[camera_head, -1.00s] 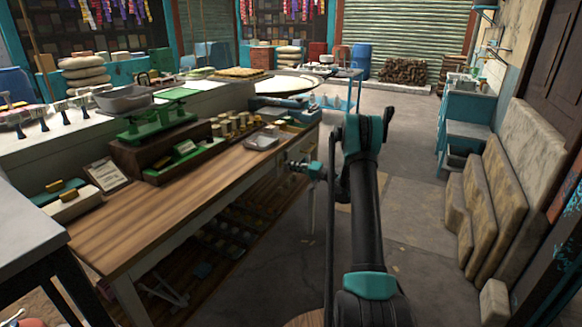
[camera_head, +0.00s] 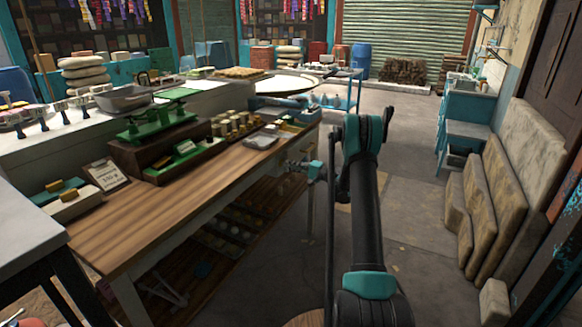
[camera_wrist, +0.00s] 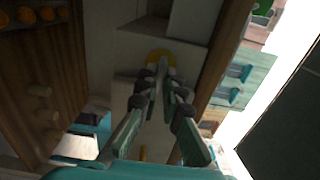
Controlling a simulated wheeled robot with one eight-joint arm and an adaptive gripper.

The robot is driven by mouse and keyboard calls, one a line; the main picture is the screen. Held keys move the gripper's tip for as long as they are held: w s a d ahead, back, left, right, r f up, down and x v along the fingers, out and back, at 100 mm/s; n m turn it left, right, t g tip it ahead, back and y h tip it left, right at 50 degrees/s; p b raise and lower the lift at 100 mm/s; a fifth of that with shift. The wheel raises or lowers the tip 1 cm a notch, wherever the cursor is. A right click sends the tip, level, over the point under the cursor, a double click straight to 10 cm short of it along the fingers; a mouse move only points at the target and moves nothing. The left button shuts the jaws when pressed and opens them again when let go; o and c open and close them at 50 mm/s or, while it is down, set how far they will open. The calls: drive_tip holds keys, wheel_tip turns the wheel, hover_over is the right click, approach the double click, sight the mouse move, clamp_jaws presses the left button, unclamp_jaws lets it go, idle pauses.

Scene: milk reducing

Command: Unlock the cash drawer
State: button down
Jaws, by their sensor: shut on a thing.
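The cash drawer front looks to be the pale panel (camera_head: 300,152) at the far right end of the wooden table. My gripper (camera_head: 304,167) is close to it, small and partly hard to make out. In the wrist view, my gripper (camera_wrist: 157,80) points at a pale drawer-like front (camera_wrist: 130,50). Its fingers are closed together on a small yellow piece (camera_wrist: 158,56), perhaps a key head, at that front. The fingers hide most of it, so I cannot tell whether it sits in a lock.
The wooden table (camera_head: 150,215) carries a green scale (camera_head: 155,125), a grey tray (camera_head: 260,141) and several small weights. Shelves with goods lie beneath it. Stone slabs (camera_head: 515,200) lean at the right.

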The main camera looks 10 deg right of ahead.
drive_tip(key=shift+d, duration=0.1)
drive_tip(key=c, duration=1.7)
unclamp_jaws()
drive_tip(key=v, duration=1.2)
